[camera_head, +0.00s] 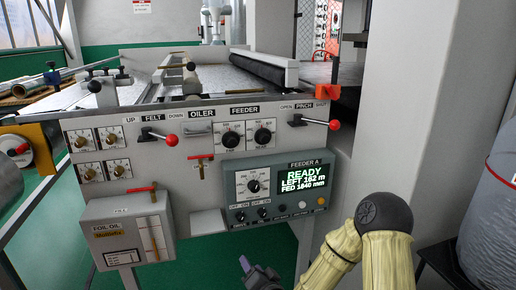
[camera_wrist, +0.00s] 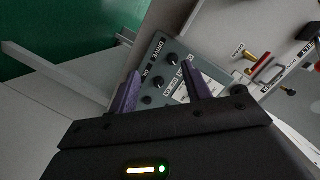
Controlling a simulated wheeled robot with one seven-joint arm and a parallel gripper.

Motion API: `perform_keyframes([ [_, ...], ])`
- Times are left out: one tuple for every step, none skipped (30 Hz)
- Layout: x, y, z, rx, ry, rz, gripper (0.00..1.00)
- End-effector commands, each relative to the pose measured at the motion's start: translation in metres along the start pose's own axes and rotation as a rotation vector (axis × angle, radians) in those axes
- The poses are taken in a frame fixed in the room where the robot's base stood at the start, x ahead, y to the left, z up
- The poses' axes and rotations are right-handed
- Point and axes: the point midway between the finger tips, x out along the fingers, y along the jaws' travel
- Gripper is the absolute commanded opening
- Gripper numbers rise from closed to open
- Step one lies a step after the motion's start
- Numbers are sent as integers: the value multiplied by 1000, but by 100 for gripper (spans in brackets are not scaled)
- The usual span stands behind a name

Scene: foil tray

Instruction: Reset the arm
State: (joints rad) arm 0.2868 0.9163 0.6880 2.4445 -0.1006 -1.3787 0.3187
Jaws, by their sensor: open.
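My gripper (camera_head: 256,271) is at the bottom edge of the head view, low in front of the machine and below the feeder control box. Most of it is cut off by the frame edge there. In the wrist view my gripper (camera_wrist: 160,72) shows two purple fingers spread apart with nothing between them. Beyond the fingers is the grey-green control box (camera_wrist: 152,60) with black knobs, seen tilted. The same feeder control box (camera_head: 229,200) in the head view has a lit screen (camera_head: 302,178) reading READY, LEFT 162 m, FED 1840 mm.
The machine's front panel (camera_head: 187,150) carries red-knobbed levers (camera_head: 171,140) (camera_head: 334,125), dials and a foil oil box (camera_head: 127,230). A grey wrapped drum (camera_head: 490,210) stands at the right. Green floor shows below the panel.

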Motion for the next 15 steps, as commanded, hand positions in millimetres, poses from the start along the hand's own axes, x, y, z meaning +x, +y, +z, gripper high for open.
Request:
perform_keyframes([
  [-3,1,1,-63,-49,24,48],
  [-5,4,3,-98,-83,43,48],
  [-8,8,4,-141,-126,70,48],
  [-12,11,5,-174,-156,92,48],
  [-15,14,6,-205,-189,114,48],
  [-20,19,6,-243,-228,144,48],
  [-25,22,5,-272,-257,167,48],
  [-29,26,4,-299,-285,191,48],
  [-36,30,2,-332,-322,222,48],
  [-41,33,0,-356,-349,247,48],
  [-47,37,-2,-380,-374,272,48],
  [-56,40,-5,-407,-409,305,48],
  [-62,43,-7,-425,-434,331,48],
  [-69,46,-11,-443,-458,357,48],
  [-79,49,-14,-463,-491,391,48],
])
